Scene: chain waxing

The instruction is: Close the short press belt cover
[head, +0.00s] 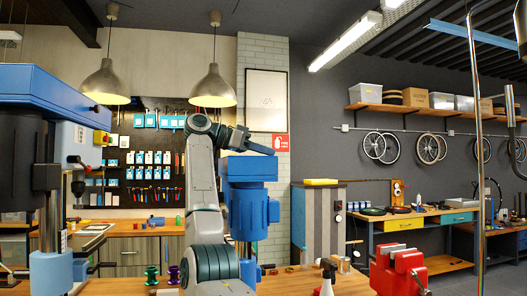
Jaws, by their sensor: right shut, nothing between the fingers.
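The short press (249,205) is the blue machine in the middle of the head view, with a round motor body below a blue top. Its belt cover (250,167) is the blue part at the top; from this angle I cannot tell how far it is open. My right gripper (268,150) is shut and empty, just above the top of the short press, its dark fingers pointing right and slightly down. I cannot tell whether they touch the cover. My right arm hides the press's left side. My left gripper is out of view.
A taller blue press (50,92) fills the left edge. A red vise (398,270) stands at the front right, with a white bottle (326,284) near it. Coloured spools (152,275) stand on the wooden bench. A grey cabinet (322,222) is behind the short press.

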